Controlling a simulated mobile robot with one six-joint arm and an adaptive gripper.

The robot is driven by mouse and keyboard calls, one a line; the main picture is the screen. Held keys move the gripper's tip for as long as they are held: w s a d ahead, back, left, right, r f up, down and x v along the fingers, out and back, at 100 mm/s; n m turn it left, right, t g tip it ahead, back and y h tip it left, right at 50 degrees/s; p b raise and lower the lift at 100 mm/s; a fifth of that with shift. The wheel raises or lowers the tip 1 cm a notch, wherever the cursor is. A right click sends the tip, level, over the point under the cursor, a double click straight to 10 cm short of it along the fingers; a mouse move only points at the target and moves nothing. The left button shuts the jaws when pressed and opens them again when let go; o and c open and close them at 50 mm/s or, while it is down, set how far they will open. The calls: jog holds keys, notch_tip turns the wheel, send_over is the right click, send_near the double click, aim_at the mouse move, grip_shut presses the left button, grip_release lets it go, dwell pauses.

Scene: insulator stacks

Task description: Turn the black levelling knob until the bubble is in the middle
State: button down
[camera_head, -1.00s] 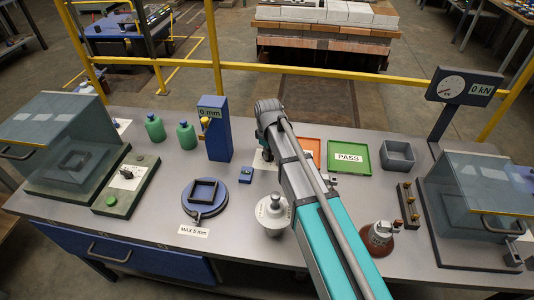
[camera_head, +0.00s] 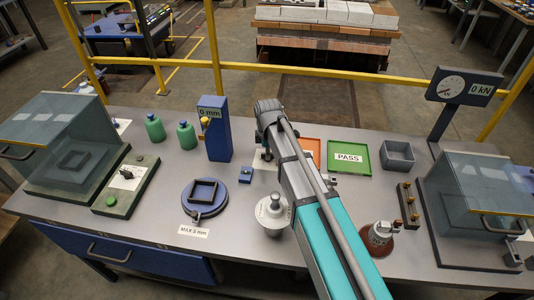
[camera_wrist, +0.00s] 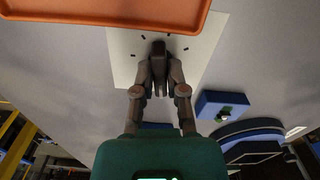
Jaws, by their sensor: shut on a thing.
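In the wrist view, my gripper (camera_wrist: 158,72) is shut on the black knob (camera_wrist: 158,47), which shows between and just beyond the fingertips. The knob stands over a white sheet (camera_wrist: 122,60) with short dark marks around it. A small blue block with a round vial (camera_wrist: 223,115) lies right of the fingers. The same block shows in the head view (camera_head: 246,174), left of my arm. The bubble is too small to place in the vial. In the head view my arm's end hides most of the knob and fingers.
An orange tray (camera_wrist: 100,12) lies just beyond the knob. A green PASS tray (camera_head: 348,158) and grey bin (camera_head: 398,155) are to the right. A blue round stand (camera_head: 204,202), a blue column (camera_head: 217,140) and a metal weight (camera_head: 272,212) stand near my arm.

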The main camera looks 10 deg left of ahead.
jog(key=c, duration=0.7)
grip_release()
